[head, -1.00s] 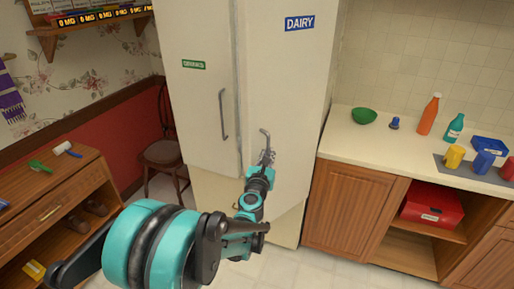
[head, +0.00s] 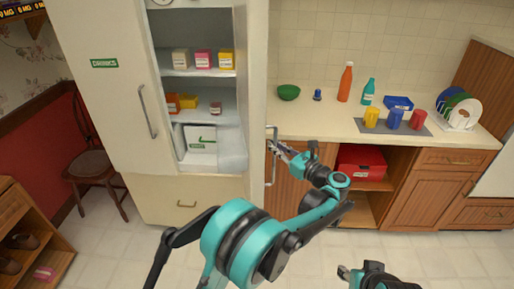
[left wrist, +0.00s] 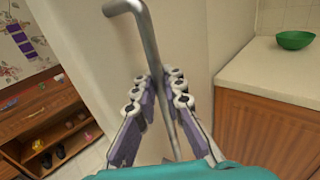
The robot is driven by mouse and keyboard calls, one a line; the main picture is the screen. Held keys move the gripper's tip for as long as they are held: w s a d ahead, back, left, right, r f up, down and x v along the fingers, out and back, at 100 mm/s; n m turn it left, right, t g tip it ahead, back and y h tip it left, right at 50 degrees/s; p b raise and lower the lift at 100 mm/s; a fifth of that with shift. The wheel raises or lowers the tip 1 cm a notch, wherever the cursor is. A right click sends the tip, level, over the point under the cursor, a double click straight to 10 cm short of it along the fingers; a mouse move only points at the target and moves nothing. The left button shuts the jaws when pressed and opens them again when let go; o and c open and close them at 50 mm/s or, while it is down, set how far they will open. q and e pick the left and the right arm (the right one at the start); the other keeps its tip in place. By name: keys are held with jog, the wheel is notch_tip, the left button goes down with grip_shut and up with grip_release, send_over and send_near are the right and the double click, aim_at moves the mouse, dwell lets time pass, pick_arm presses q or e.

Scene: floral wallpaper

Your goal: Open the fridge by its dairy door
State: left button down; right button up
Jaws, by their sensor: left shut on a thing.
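The fridge's right-hand door, the dairy door (head: 257,85), stands swung open to the right in the head view, seen nearly edge-on. Its label is out of sight. Its grey bar handle (head: 271,175) faces right. My left gripper (head: 273,148) is shut on this handle. In the left wrist view the bent metal handle (left wrist: 146,35) runs down between the fingers of the left gripper (left wrist: 160,84), beside the pale door (left wrist: 95,45). My right gripper (head: 344,272) is at the bottom edge of the head view, empty and away from the fridge; its jaw opening is unclear.
The left-hand fridge door (head: 110,100), with a green drinks label, is closed. Small boxes (head: 203,59) and a white bin (head: 200,140) sit on the open shelves. A counter (head: 310,125) with a green bowl (head: 289,92) lies right of the open door. Floor in front is clear.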

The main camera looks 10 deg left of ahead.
pick_arm(q)
jog(key=shift+w+d+n+g+y, duration=0.3)
jog(key=shift+w+d+g, duration=0.15)
jog(key=shift+d, duration=0.35)
jog(key=shift+w+d+n+g+y, duration=0.2)
jog(key=shift+w+d+n+g, duration=0.25)
jog(key=shift+d, duration=0.3)
jog(key=shift+w, duration=0.1)
jog(key=c, duration=1.6)
grip_release()
jog(key=v, duration=1.2)
jog(key=shift+f, duration=0.15)
